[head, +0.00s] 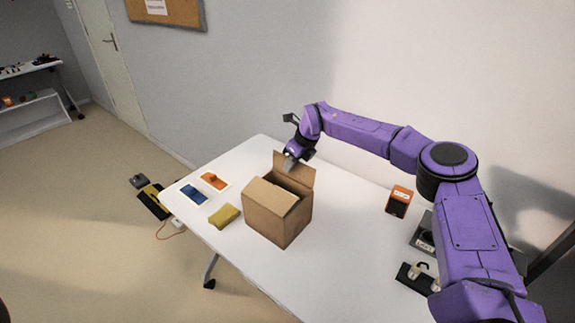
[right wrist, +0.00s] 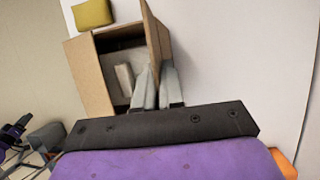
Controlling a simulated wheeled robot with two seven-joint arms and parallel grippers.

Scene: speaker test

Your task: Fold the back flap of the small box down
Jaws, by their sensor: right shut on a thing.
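The small brown cardboard box (head: 283,227) stands on the white table, its top partly open. Its back flap (head: 304,175) stands up from the far edge. Another flap (head: 268,193) lies over the near side of the top. My right gripper (head: 290,163) is at the back flap, reaching over it from behind. In the right wrist view its two fingers (right wrist: 158,88) sit one on each side of the back flap (right wrist: 153,45), shut on it. The box's opening (right wrist: 118,58) shows a pale block-like thing (right wrist: 124,79) inside. My left gripper is not in view.
On the white table (head: 330,270), a yellow-olive block (head: 225,216) and blue (head: 193,194) and orange (head: 214,181) cards lie left of the box. An orange-black box (head: 398,201) and dark items (head: 415,277) lie right. The wall is close behind.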

